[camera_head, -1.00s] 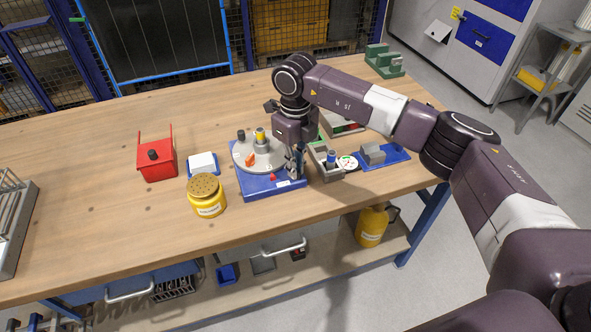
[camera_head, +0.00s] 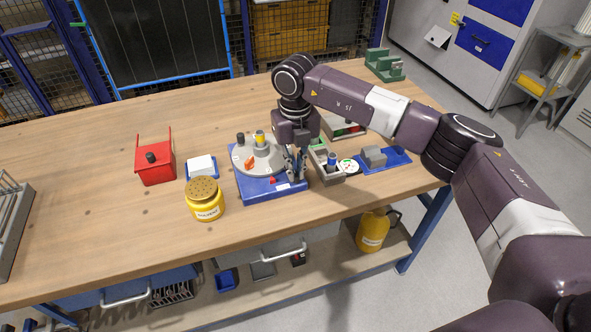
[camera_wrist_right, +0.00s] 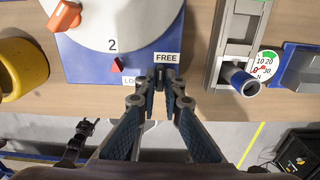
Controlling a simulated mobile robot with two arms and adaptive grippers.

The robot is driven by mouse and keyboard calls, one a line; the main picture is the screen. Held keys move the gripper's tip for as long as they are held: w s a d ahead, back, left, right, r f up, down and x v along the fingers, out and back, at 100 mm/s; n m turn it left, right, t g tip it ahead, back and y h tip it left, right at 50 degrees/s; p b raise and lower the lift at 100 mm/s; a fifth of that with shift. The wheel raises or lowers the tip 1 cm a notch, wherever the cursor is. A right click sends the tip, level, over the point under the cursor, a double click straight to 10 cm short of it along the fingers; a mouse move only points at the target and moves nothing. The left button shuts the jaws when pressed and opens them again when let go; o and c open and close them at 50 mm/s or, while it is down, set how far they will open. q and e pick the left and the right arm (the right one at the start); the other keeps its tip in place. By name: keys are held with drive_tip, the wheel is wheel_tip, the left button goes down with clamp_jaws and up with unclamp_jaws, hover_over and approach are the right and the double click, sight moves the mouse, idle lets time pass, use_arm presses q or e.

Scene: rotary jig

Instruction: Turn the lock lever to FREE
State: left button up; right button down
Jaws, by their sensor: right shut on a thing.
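The rotary jig is a blue base (camera_head: 248,187) with a pale round plate (camera_head: 258,157) on top. In the right wrist view, the FREE label (camera_wrist_right: 166,57) is at the base's front right corner. The LOCK label (camera_wrist_right: 130,80) is left of it, partly covered by a finger. My right gripper (camera_head: 298,178) reaches down at this corner. In the wrist view its fingertips (camera_wrist_right: 161,84) are shut on the small dark lock lever (camera_wrist_right: 160,75), just below FREE. The fingers hide most of the lever. My left gripper is not in view.
A grey tray (camera_head: 328,172) with a blue-topped piece stands close right of the jig, beside a round dial (camera_head: 349,167) and a blue plate (camera_head: 396,160). A yellow pot (camera_head: 205,200), a white block (camera_head: 201,165) and a red box (camera_head: 156,172) are to the left.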

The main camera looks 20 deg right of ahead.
sight(296, 174)
drive_tip(key=shift+w+r, duration=0.1)
drive_tip(key=c, duration=2.1)
unclamp_jaws()
wheel_tip(296, 174, up, 12)
